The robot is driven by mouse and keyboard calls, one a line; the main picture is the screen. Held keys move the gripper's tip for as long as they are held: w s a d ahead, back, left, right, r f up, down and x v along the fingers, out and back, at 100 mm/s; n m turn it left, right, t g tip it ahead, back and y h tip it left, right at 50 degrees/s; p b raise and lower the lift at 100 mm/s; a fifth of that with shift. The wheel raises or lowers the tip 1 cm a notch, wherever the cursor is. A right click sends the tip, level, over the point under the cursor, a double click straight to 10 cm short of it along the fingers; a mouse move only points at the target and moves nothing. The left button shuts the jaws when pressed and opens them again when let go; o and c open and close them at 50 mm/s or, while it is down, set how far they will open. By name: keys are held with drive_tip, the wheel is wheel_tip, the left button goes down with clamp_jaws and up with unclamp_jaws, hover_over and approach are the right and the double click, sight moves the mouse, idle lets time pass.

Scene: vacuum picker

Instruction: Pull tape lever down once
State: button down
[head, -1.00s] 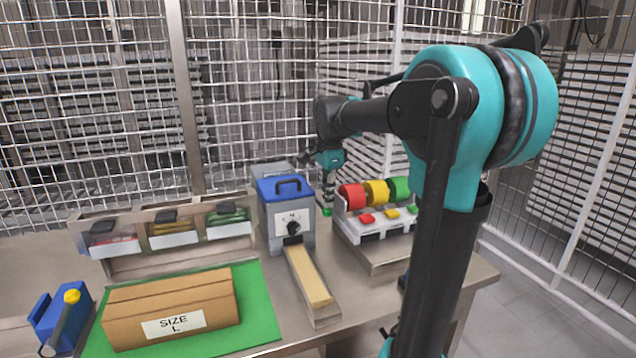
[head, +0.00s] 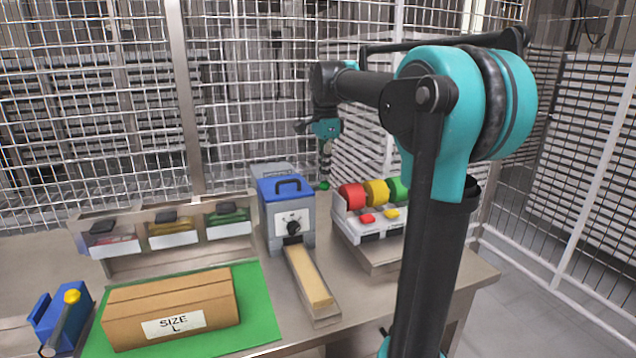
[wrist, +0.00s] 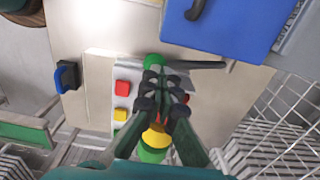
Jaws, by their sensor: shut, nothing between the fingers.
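The tape machine (head: 275,217) is a grey box with a blue lid and handle, a black front dial and a tan tape strip running forward. Its blue lid (wrist: 225,25) fills the upper right of the wrist view. A dark lever rod (wrist: 195,65) with a green knob (wrist: 153,60) sticks out from its side. The knob (head: 324,185) also shows in the head view, right of the machine. My gripper (head: 325,170) points down, shut and empty, just above the knob. In the wrist view the fingertips (wrist: 158,77) overlap the knob's edge; contact is unclear.
Red, yellow and green rolls (head: 376,193) in a white holder with coloured buttons stand close right of my gripper. A brown box (head: 170,300) lies on a green mat. Bins (head: 170,232) stand behind it. A blue device (head: 60,318) is at far left. Wire fencing surrounds the bench.

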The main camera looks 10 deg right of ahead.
drive_tip(key=shift+r, duration=0.15)
drive_tip(key=shift+r, duration=2.9)
